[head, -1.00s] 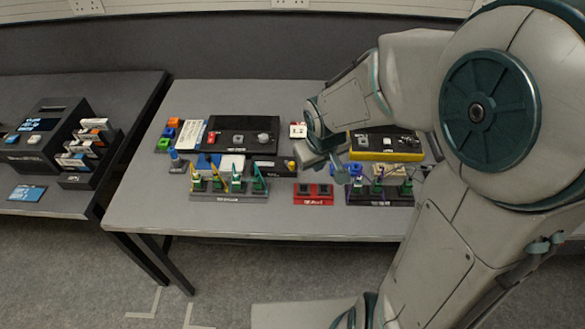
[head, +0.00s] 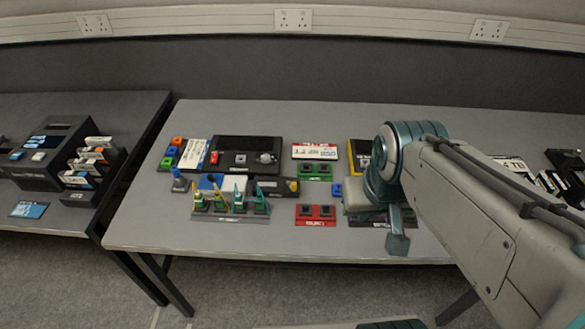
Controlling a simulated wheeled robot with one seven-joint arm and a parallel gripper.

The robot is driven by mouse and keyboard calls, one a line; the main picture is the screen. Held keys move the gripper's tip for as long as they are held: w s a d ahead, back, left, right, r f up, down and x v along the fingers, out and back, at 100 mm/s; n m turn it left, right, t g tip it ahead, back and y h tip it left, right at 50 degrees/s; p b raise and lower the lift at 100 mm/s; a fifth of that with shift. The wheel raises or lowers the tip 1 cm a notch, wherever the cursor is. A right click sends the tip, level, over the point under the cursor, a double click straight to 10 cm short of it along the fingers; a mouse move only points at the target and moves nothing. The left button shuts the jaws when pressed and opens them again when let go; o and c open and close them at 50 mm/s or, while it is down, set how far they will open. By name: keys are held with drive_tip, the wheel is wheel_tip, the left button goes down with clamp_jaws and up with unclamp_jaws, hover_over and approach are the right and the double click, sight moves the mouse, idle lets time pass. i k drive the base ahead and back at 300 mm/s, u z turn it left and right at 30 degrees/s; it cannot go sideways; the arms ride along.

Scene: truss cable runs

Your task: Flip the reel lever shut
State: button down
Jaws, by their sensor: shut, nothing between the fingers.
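I cannot pick out the reel lever for certain in the head view. A black panel (head: 233,157) on the middle table carries a red switch (head: 214,157) and a grey knob (head: 266,158). Several green and yellow upright clips stand on a dark rack (head: 230,216) in front of it. My gripper (head: 397,243) is shut and empty, pointing down over the table's front part, right of the red block (head: 315,214). My arm hides much of the yellow-edged panel (head: 356,150) and the dark rack below it.
A green block (head: 315,171) and a white sign (head: 315,151) stand right of the black panel. A black unit with stacked cartridges (head: 80,170) is on the left table. The front strip of the middle table (head: 220,239) is clear.

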sight(292, 185)
drive_tip(key=k, duration=0.5)
drive_tip(key=u, duration=1.4)
drive_tip(key=i, duration=0.85)
drive_tip(key=z, duration=2.1)
